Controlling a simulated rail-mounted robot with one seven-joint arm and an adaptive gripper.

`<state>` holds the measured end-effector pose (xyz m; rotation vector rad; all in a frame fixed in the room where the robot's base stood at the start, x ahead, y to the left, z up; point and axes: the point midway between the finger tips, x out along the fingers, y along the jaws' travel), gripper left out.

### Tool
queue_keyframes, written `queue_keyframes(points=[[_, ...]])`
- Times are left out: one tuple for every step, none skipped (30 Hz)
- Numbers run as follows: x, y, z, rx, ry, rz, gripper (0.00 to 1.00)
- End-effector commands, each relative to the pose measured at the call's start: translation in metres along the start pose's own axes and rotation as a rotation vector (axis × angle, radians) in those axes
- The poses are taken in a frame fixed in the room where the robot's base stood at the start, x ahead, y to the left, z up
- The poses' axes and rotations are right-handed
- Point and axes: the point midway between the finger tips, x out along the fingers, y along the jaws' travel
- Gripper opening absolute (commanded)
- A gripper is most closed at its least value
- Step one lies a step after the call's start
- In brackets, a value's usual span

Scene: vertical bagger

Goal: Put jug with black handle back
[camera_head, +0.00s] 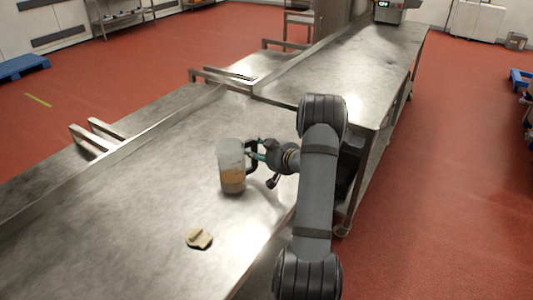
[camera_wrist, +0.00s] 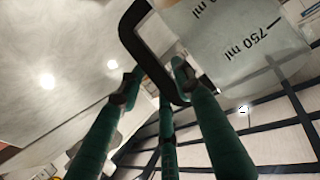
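The clear jug with a black handle (camera_head: 232,168) stands upright on the steel table, holding some brown contents. Its handle is on the side facing my arm. In the wrist view, part of the jug (camera_wrist: 230,35) shows with a 750 ml mark, and its black handle (camera_wrist: 152,60) runs down beside it. My gripper (camera_head: 256,156) is at the handle. In the wrist view, the green fingers of my gripper (camera_wrist: 155,80) are on both sides of the handle. The left finger looks apart from the handle; the right finger overlaps its lower part, and contact there is unclear.
A small beige piece (camera_head: 199,239) lies on the steel table (camera_head: 130,215) in front of the jug. A raised metal edge (camera_head: 120,150) runs along the table's left side. The table beyond the jug is mostly clear. A grey device (camera_head: 390,10) stands at the far end.

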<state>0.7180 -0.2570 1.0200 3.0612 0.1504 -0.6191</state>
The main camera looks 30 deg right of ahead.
Motion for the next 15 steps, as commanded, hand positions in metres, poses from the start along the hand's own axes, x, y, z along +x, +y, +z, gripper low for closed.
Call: queue_keyframes(points=[[-0.009,0.003,0.002,0.002,0.0,0.005,0.34],[-0.015,0.002,0.002,0.001,0.0,0.005,0.34],[-0.024,0.002,0.003,0.001,0.0,0.005,0.34],[-0.031,0.003,0.002,0.001,0.001,0.006,0.34],[-0.037,0.003,0.002,0.0,0.002,0.006,0.34],[-0.046,0.002,0.002,0.0,0.001,0.005,0.34],[-0.053,0.002,0.003,0.001,0.0,0.006,0.34],[-0.06,0.003,0.002,0.001,0.001,0.007,0.34],[-0.068,0.002,0.002,0.0,0.001,0.005,0.34],[-0.074,0.002,0.002,0.002,0.001,0.005,0.34],[-0.08,0.002,0.002,0.001,0.001,0.005,0.34],[-0.086,0.001,0.002,0.001,0.001,0.004,0.34],[-0.091,0.002,0.001,0.001,0.001,0.004,0.34],[-0.095,0.002,0.001,0.001,0.0,0.004,0.34],[-0.1,0.002,0.001,0.0,0.001,0.004,0.34]])
